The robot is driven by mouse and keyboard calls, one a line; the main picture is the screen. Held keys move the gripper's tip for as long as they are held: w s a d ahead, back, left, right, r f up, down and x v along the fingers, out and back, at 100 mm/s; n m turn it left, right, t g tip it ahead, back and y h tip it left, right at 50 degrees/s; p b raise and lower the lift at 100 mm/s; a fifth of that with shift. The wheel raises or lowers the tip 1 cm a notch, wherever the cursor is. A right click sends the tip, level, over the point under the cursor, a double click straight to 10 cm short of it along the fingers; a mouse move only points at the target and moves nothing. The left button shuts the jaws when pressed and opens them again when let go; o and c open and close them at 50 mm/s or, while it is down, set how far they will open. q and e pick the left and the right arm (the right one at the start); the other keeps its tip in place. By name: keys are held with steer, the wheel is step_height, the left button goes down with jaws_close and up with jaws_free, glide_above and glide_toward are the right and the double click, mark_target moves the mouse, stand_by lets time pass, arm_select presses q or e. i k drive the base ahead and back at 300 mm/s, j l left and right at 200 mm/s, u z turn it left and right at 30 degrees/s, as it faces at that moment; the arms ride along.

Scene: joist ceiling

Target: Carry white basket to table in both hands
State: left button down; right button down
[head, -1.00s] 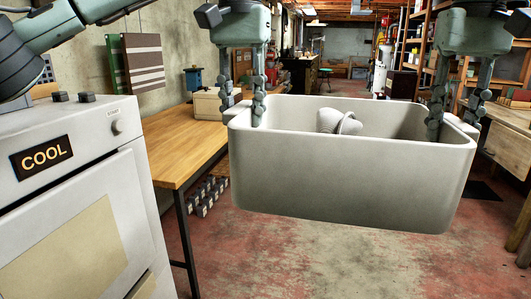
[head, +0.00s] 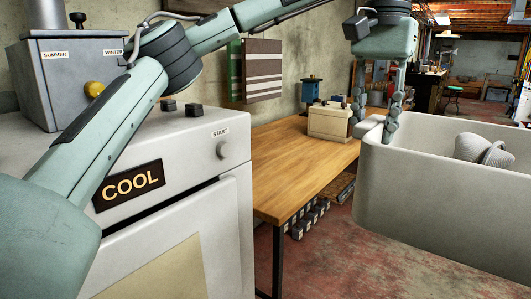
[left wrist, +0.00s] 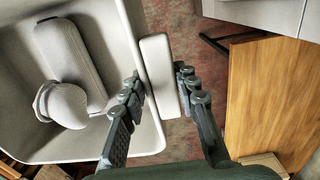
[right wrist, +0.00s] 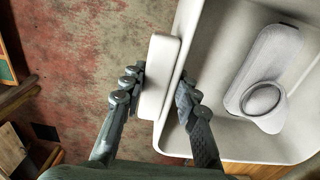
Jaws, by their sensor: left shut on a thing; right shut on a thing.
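The white basket (head: 440,200) hangs in the air at the right of the head view, cut off by the picture's edge. A pale rounded thing (head: 483,150) lies inside it. My left gripper (head: 378,122) is shut on the basket's near-left handle, which shows between the fingers in the left wrist view (left wrist: 158,75). My right gripper (right wrist: 158,90) is out of the head view; in the right wrist view it is shut on the opposite handle (right wrist: 160,75). The wooden table (head: 290,165) stands left of the basket, apart from it.
A white machine marked COOL (head: 165,230) stands at the front left, close to the table. A beige box (head: 330,120) and a blue item (head: 311,90) are on the table's far end. The table's nearer part is bare. Small dark blocks (head: 308,218) lie beneath it.

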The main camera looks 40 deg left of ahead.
mark_target(280, 167)
steer(key=i+j, duration=0.1)
steer(key=i, duration=0.3)
steer(key=i+j, duration=0.15)
steer(key=i, duration=2.2)
steer(key=i+l+u, duration=0.2)
steer(key=i, duration=0.6)
steer(key=u, duration=3.3)
steer(key=i+l, duration=0.05)
